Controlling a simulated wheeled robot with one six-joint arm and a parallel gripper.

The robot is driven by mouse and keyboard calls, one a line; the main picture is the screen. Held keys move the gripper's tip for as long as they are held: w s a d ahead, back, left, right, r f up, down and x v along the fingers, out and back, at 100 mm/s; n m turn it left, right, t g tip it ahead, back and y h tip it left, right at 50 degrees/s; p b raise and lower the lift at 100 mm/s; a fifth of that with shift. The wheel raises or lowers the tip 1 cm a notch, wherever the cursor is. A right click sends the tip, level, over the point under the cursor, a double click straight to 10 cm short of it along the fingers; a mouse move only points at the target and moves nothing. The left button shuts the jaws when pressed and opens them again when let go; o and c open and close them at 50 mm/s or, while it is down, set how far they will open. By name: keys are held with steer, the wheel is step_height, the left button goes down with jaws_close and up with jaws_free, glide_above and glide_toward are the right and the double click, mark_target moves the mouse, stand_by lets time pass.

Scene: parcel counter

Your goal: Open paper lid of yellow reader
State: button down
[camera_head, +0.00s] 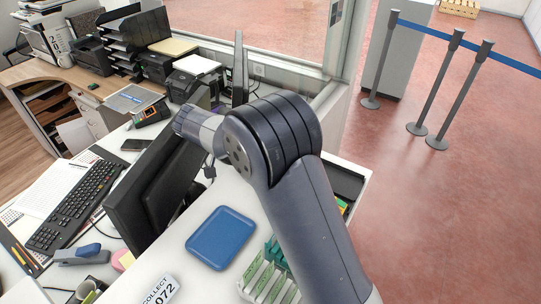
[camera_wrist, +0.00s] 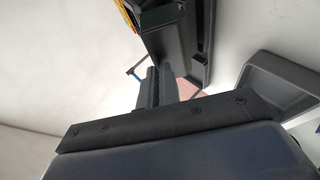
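A small dark device with an orange-yellow edge (camera_head: 150,114) lies on the counter left of my arm in the head view; it may be the reader. A yellow-and-green thing (camera_head: 342,205) shows partly behind my arm at the right; I cannot tell what it is. In the wrist view a yellow edge (camera_wrist: 127,15) sits beside a dark device at the top. No paper lid can be made out. My gripper (camera_wrist: 170,118) shows as a dark bar with screws in the wrist view. In the head view its fingers cannot be made out.
A black monitor (camera_head: 160,190) stands close by my wrist. A keyboard (camera_head: 75,205) is left of it, a blue tray (camera_head: 222,237) right of it. Printers and black letter trays (camera_head: 130,38) stand at the back. A glass partition (camera_head: 270,25) runs behind the counter.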

steer(key=shift+a, duration=0.1)
stand_by(0.3)
steer(key=c, duration=1.6)
jaws_free()
steer(key=shift+c, duration=0.2)
steer(key=shift+f, duration=0.1)
